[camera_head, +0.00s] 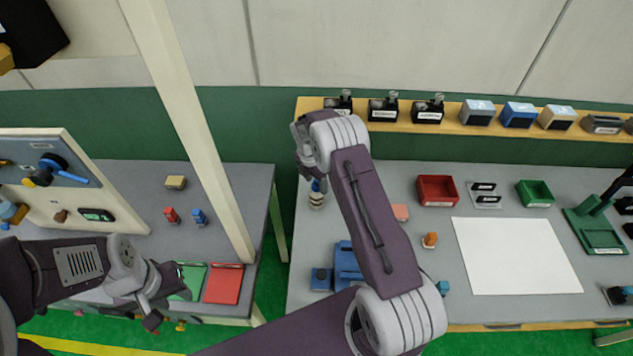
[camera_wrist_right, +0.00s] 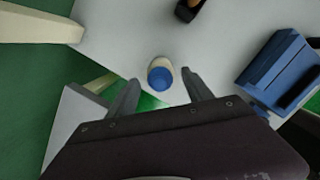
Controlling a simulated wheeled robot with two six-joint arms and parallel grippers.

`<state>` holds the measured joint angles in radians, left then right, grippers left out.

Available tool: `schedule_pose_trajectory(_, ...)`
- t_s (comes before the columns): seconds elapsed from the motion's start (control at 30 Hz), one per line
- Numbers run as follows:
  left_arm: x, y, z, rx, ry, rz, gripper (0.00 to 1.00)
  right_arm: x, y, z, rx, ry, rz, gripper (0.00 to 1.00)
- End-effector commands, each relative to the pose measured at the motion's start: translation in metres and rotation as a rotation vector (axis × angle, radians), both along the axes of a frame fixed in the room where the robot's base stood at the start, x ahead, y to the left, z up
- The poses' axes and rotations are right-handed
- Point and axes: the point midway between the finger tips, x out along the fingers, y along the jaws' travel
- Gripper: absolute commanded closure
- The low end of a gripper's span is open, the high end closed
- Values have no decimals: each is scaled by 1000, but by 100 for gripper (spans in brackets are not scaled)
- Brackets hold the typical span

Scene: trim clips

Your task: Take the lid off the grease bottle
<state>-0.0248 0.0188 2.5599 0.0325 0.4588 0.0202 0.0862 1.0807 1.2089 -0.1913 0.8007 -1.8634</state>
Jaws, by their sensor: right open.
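The grease bottle (camera_head: 316,201) is a small pale bottle with dark bands and a blue lid (camera_head: 316,186). It stands upright near the left edge of the right-hand workbench. In the right wrist view the blue lid (camera_wrist_right: 161,79) shows from above. My right gripper (camera_head: 312,168) is over the bottle, largely hidden by its own wrist in the head view. In the wrist view its two fingers are apart and empty, with the bottle in line with the gap between them; contact is not visible. My left gripper (camera_head: 162,300) is over the left bench, its fingertips unclear.
A blue holder (camera_head: 347,262) stands in front of the bottle, and it also shows in the wrist view (camera_wrist_right: 278,68). A red bin (camera_head: 437,190), a green bin (camera_head: 534,193) and a white sheet (camera_head: 517,256) lie right. A shelf (camera_head: 460,120) with several boxes runs behind. A pale post (camera_head: 190,120) stands left.

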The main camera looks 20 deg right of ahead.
Motion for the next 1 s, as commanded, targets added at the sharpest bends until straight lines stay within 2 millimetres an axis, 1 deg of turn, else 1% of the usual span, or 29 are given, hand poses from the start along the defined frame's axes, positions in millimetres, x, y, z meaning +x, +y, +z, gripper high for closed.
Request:
schedule_pose_trajectory(0.2,0,0,0,0,0,0,64,1,0,-2,0,-2,-1,41)
schedule_pose_trajectory(0.27,0,0,0,0,0,0,64,1,0,-2,-1,-1,-1,57)
schedule_pose_trajectory(0.3,0,0,0,0,0,0,64,1,0,-1,0,-2,-1,68)
schedule_pose_trajectory(0.37,0,0,0,0,0,0,64,1,0,-1,-1,-1,-1,85)
schedule_pose_trajectory(0.4,0,0,0,0,0,0,64,1,0,-1,-1,-1,-1,96)
schedule_pose_trajectory(0.43,0,0,0,0,0,0,64,1,0,-1,-1,-1,-1,100)
schedule_pose_trajectory(0.67,0,0,-1,0,0,0,64,1,0,-1,0,-2,-1,100)
schedule_pose_trajectory(0.77,0,0,-4,0,0,0,64,1,0,3,0,-3,-1,100)
schedule_pose_trajectory(0.87,0,0,-10,0,0,0,64,1,0,13,0,-5,-1,100)
schedule_pose_trajectory(1.0,0,0,-22,0,0,0,64,2,-1,39,1,-8,-2,100)
